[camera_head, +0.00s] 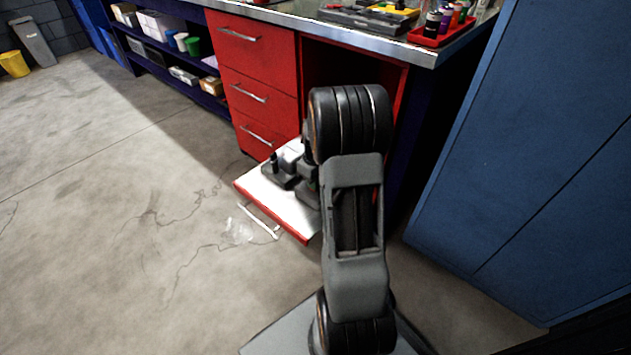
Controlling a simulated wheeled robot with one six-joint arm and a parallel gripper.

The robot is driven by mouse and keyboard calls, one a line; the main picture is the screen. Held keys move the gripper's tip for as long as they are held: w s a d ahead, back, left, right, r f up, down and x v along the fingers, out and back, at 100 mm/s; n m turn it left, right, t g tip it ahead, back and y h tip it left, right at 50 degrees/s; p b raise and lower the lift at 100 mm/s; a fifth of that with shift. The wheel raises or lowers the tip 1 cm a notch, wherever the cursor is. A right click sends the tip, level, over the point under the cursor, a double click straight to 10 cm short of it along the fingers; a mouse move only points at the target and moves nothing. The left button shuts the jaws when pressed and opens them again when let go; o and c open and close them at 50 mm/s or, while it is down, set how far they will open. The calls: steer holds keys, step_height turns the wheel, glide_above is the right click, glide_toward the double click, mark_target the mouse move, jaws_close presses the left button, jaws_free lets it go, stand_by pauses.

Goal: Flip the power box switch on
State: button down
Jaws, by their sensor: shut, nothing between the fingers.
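My arm stands upright in the middle of the view, and its thick dark elbow blocks part of the workbench. My gripper (281,174) shows partly to the left of the elbow, dark grey, above the white inner face of a lowered red panel (263,198). It is shut and I see nothing held in it. I cannot make out the power box or its switch in this view. The open red compartment (335,66) above the panel is dark and partly hidden by my arm.
Red drawers (257,75) with metal handles stand left of the compartment. A tall blue cabinet (530,150) closes off the right side. A red tray of bottles (440,36) sits on the benchtop. Blue shelves (165,72) stand further left. The concrete floor (100,220) at left is clear.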

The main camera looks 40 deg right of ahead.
steer(key=shift+w+d+r+p, duration=0.1)
steer(key=shift+d+p, duration=0.1)
steer(key=shift+d, duration=0.2)
steer(key=shift+w+d+r+p, duration=0.1)
steer(key=shift+d+p, duration=0.05)
steer(key=shift+d, duration=0.2)
step_height(320, 180, up, 14)
steer(key=a+p, duration=0.1)
steer(key=p, duration=0.6)
steer(key=shift+s+a, duration=0.2)
steer(key=shift+a, duration=0.15)
steer(key=shift+f, duration=0.1)
